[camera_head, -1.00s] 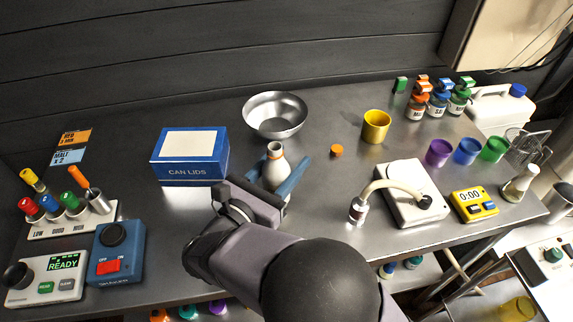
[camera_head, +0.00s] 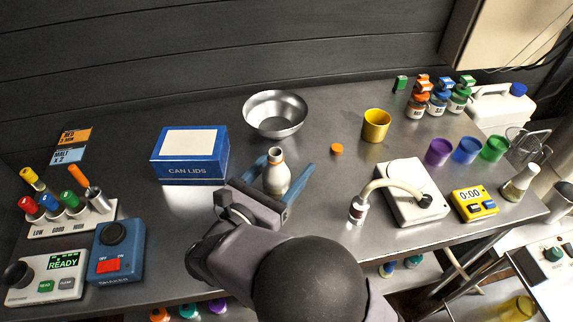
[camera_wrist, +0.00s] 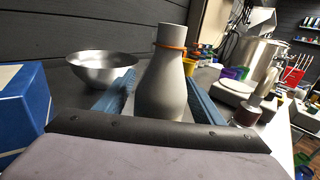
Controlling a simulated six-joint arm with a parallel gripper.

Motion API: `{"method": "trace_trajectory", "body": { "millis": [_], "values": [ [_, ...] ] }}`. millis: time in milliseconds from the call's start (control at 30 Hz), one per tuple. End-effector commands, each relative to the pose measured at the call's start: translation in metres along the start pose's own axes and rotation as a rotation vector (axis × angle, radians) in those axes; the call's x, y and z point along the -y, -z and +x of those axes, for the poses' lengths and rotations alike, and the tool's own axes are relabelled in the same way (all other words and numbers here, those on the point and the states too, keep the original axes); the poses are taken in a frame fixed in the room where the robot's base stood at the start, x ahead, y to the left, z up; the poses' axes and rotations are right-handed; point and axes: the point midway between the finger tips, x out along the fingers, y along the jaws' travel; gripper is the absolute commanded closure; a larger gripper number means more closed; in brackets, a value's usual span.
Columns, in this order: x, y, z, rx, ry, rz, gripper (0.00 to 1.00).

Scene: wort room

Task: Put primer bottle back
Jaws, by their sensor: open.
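The primer bottle, taken to be the pale grey bottle with an orange ring at its neck (camera_head: 276,178), stands upright on the steel bench right of the blue box. It also fills the middle of the wrist view (camera_wrist: 163,90). My gripper (camera_head: 286,164) is open, with one blue finger on each side of the bottle. In the wrist view the blue fingers flank its lower body, and my palm hides its base. Whether either finger touches it I cannot tell. An orange cap (camera_head: 337,149) lies on the bench to its right.
A blue CAN LIDS box (camera_head: 190,171) stands left of the bottle, a steel bowl (camera_head: 275,128) behind it. A yellow cup (camera_head: 376,125) and a white device with a hose (camera_head: 407,180) stand to the right. Bench is clear between bowl and yellow cup.

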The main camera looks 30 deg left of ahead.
Motion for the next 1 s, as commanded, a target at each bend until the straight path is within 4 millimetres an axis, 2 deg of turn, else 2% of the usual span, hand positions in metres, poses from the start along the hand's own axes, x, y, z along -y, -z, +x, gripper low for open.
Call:
{"method": "trace_trajectory", "body": {
  "millis": [67, 267, 700, 1000],
  "values": [
    [0.0, -0.005, 0.0, 0.0, 0.0, 0.001, 0.38],
    [-0.001, -0.002, -0.022, 0.001, -0.004, 0.001, 0.38],
    [-0.001, -0.001, -0.097, 0.0, -0.004, 0.0, 0.38],
    [0.0, -0.002, -0.119, 0.0, -0.001, 0.0, 0.38]
  ]
}}
